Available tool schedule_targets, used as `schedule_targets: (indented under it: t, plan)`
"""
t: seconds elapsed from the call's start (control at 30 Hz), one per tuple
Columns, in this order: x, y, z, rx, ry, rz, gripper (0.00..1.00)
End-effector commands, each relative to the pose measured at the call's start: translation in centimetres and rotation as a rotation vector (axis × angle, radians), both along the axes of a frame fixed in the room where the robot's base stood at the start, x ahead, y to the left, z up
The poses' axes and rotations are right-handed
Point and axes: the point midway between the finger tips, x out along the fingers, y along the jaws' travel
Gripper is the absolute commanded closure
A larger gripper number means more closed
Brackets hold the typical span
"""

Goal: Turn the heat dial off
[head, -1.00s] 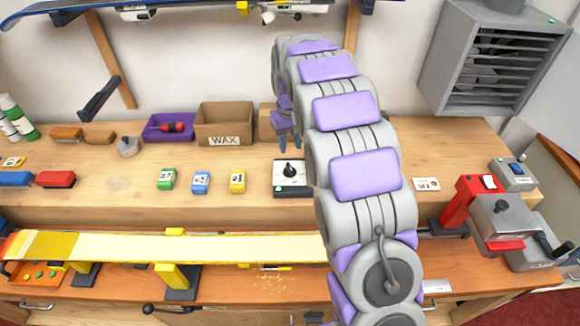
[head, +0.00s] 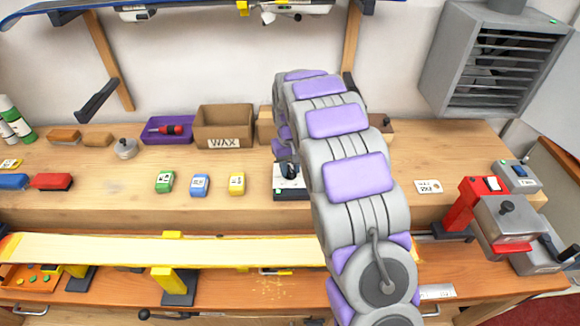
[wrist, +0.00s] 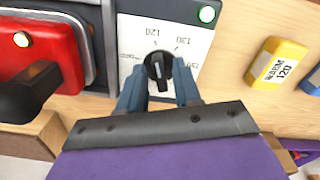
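The heat dial (wrist: 158,68) is a round black knob with a white pointer mark, on a white control panel (wrist: 200,28) with printed labels, some reading 120. The pointer looks turned roughly upward in the wrist view. A green light (wrist: 207,14) glows at the panel's corner. My gripper (wrist: 159,80) has its two blue-grey fingers on either side of the knob, apart. I cannot tell whether they touch it. In the head view, my gripper (head: 287,162) is down at the panel box (head: 291,193) and partly hides the dial.
A red device with a black handle (wrist: 25,85) sits close beside the panel in the wrist view. Yellow (head: 237,183), blue (head: 200,185) and green (head: 165,181) wax blocks stand left of the panel. A wax box (head: 223,125) is behind. A ski (head: 110,248) lies in front.

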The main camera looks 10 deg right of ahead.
Motion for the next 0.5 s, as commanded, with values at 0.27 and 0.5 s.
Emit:
schedule_targets:
  t: [0.27,0.5]
  plan:
    - [0.0,0.0,0.0,0.0,0.0,0.0,0.94]
    - [-0.01,0.01,0.0,0.0,0.0,0.0,1.0]
